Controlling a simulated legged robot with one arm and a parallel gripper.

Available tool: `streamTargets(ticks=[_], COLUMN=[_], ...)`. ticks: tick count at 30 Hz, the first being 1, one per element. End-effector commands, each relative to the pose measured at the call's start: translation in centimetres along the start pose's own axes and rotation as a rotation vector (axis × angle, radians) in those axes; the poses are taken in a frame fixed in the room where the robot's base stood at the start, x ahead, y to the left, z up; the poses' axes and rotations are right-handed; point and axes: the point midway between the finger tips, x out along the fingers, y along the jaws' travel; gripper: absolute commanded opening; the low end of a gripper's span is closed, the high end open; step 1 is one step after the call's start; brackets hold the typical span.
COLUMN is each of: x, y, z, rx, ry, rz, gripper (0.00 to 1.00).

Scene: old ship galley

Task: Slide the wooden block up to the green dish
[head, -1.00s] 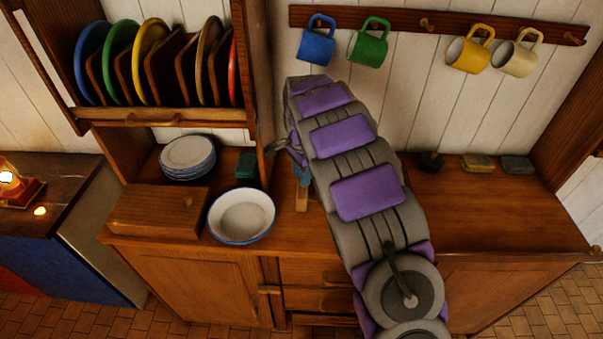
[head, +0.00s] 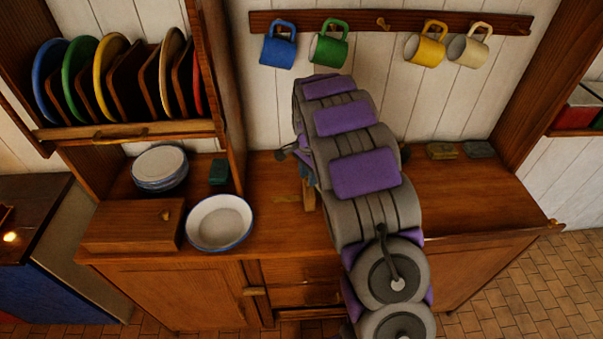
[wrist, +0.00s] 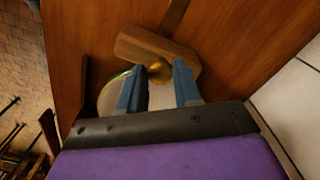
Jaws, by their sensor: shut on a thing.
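The wooden block (wrist: 133,46) lies on the counter in the wrist view, with a round brass knob (wrist: 159,71) on it. My gripper (wrist: 160,78) has its blue fingers on either side of the knob and is shut on it. A pale dish with a green rim (wrist: 107,97) lies beside the block, partly hidden by my left finger. The finger hides whether block and dish touch. In the head view, a small part of the block (head: 309,196) shows below my gripper (head: 306,174); my arm hides the rest, and the dish cannot be seen there.
A white bowl with a blue rim (head: 219,223), a wooden box (head: 130,226) and stacked plates (head: 160,166) stand left on the counter (head: 283,234). Mugs hang from a wall rail (head: 385,23). Small items lie at the back right. The right of the counter is mostly clear.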

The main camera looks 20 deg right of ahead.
Motion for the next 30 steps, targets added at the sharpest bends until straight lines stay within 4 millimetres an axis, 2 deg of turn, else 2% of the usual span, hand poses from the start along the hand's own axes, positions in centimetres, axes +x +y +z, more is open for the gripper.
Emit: streamTargets(ticks=[3,4,11,18,22,26,30], x=[-0.2,-0.2,-0.1,-0.2,-0.9,-3.0,-6.2], y=[-0.2,-0.3,-0.1,-0.1,-0.1,0.0,-0.1], z=[-0.1,-0.1,0.0,0.1,0.1,0.1,0.0], rx=[-0.001,-0.001,-0.001,-0.001,-0.001,0.0,0.0], ry=[0.006,0.006,0.004,0.002,0.002,0.002,0.005], rz=[-0.008,-0.008,-0.005,-0.003,-0.003,-0.004,-0.007], gripper=[0.0,0.36,0.58,0.59,0.59,0.59,0.59])
